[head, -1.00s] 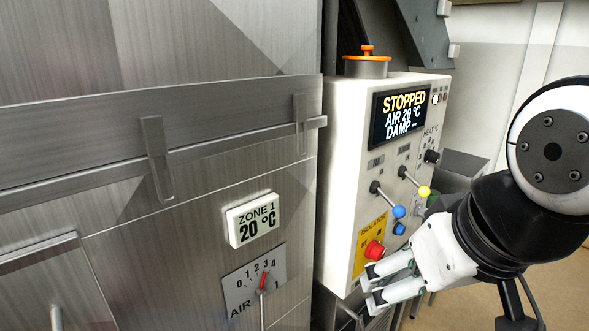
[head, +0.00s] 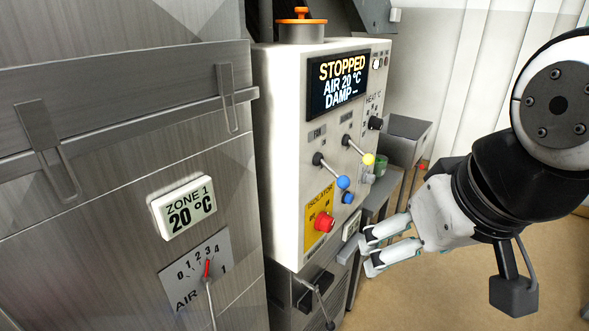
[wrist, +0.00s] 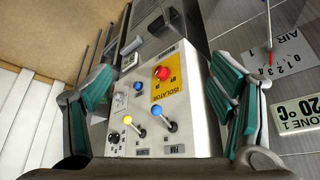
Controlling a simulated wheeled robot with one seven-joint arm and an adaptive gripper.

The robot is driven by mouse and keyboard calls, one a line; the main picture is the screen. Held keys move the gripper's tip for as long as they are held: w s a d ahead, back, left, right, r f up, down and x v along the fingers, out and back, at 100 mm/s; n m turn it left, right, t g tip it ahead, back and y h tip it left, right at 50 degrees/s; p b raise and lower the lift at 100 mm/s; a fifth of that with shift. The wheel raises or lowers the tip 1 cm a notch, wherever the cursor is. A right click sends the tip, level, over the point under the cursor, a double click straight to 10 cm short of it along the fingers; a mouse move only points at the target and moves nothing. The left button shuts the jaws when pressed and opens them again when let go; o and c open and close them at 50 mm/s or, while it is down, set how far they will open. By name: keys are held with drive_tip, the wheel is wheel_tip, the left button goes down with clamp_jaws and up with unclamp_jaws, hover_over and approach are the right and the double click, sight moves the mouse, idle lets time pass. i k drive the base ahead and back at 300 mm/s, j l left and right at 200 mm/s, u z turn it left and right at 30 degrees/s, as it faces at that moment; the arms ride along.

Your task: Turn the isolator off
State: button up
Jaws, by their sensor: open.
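The isolator is a red rotary knob (head: 324,222) on a yellow plate marked ISOLATOR (head: 317,214), low on the front of a cream control box (head: 282,150). In the wrist view the red knob (wrist: 162,73) and yellow plate (wrist: 168,92) show upside down, between the finger pads. My gripper (head: 370,250) is open and empty. In the head view it is to the right of the knob and a little lower, apart from it. Nothing hides the knob in either view. The display (head: 338,82) reads STOPPED, AIR 20 °C, DAMP.
Beside the isolator on the box are a blue-ball lever (head: 343,182), a yellow-ball lever (head: 368,159) and a black heat knob (head: 375,123). A steel cabinet wall with a ZONE 1 readout (head: 184,207) and an AIR lever (head: 208,268) stands left. Open floor lies right.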

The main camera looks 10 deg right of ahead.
sight(324, 223)
drive_tip(key=j+u, duration=0.7)
